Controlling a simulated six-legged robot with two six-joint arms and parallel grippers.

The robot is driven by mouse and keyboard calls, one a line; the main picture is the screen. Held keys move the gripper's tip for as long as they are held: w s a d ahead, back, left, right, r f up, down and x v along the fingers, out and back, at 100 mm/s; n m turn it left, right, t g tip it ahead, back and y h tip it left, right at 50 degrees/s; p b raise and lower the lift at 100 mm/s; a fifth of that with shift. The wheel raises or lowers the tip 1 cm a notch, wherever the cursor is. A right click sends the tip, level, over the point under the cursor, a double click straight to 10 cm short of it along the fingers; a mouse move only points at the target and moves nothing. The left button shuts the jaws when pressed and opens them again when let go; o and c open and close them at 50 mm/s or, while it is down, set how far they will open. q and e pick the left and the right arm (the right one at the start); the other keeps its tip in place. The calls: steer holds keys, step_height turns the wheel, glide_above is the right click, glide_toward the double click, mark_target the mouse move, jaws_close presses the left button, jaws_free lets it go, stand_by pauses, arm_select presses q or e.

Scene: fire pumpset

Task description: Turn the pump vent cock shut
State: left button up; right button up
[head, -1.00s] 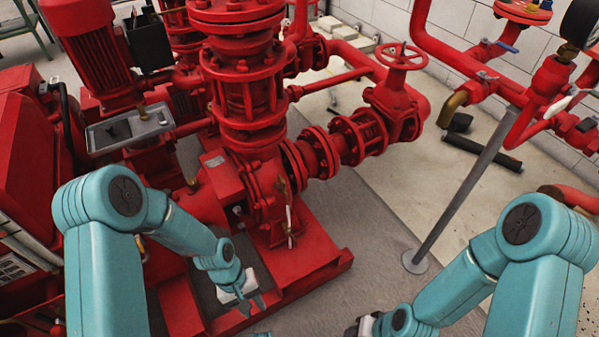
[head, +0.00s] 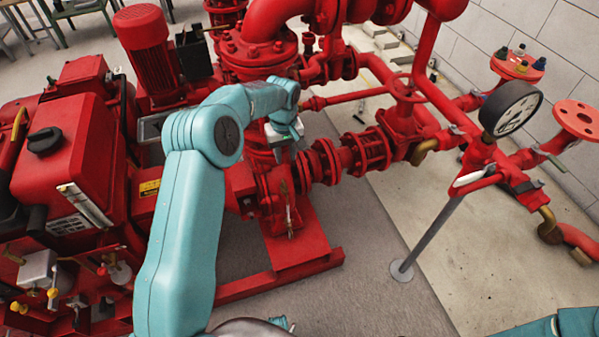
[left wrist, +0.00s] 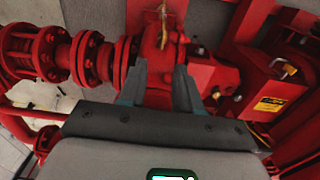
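The pump vent cock (head: 287,203) is a small brass fitting with a thin pale lever on the front of the red pump casing. Its lever points downward in the head view. It also shows as a brass strip at the top of the left wrist view (left wrist: 164,24). My left gripper (head: 286,153) is above and apart from the cock in the head view. In the left wrist view its two fingers (left wrist: 158,80) are spread with nothing between them, and the cock lies beyond the tips. My right gripper is out of view.
A pressure gauge (head: 511,109) and a grey support post (head: 430,238) stand at the right. A red engine block (head: 65,150) fills the left.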

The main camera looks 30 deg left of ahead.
mark_target(284, 183)
arm_select(q)
steer(key=f, duration=0.9)
steer(key=a+f+p, duration=0.1)
steer(key=f, duration=0.3)
steer(key=shift+a+f, duration=0.1)
steer(key=shift+f, duration=0.05)
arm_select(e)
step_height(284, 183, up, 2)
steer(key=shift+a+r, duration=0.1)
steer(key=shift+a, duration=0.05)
arm_select(q)
jaws_close()
